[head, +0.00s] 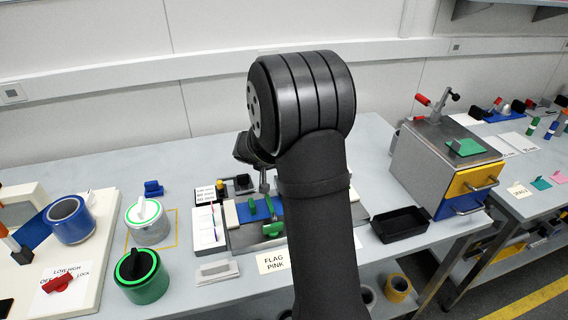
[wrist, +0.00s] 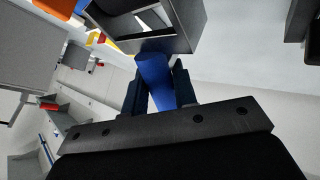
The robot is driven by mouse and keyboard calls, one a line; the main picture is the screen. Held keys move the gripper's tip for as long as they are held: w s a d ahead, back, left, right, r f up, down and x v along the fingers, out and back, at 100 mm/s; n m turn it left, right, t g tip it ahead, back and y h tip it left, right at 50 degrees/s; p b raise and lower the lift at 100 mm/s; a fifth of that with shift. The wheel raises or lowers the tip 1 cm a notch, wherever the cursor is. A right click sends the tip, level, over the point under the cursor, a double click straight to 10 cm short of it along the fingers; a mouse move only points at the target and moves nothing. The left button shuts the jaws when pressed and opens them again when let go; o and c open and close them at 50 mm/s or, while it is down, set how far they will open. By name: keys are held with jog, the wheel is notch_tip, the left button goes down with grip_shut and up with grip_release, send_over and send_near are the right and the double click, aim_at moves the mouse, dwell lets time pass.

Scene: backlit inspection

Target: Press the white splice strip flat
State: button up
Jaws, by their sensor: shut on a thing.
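My gripper (wrist: 158,88) is shut on a blue tapered handle (wrist: 155,72) in the wrist view. A dark grey, metal-looking block lies just beyond the handle; I cannot tell if they are one tool. In the head view my arm hides most of the gripper, above a grey fixture (head: 240,238) on the bench. A pale narrow strip (head: 230,214) lies on the fixture, left of a blue flat piece (head: 246,212); it may be the white splice strip. Green clamps (head: 272,229) stand at the blue piece. Contact with the strip is hidden.
A white card with coloured lines (head: 206,229) lies left of the fixture. Green-ringed canisters (head: 140,276) and a blue roll (head: 70,220) stand farther left. A black tray (head: 400,224) and a grey drawer box (head: 436,160) are at right.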

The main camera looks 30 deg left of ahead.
jog(key=shift+s+d, duration=0.55)
dwell(0.4)
jog(key=shift+s+d, duration=0.15)
dwell(0.3)
jog(key=shift+s+d, duration=0.15)
jog(key=shift+s+d, duration=0.3)
jog(key=shift+f, duration=0.1)
jog(key=shift+s+d, duration=0.1)
dwell(0.4)
jog(key=shift+s+d, duration=0.3)
dwell(0.4)
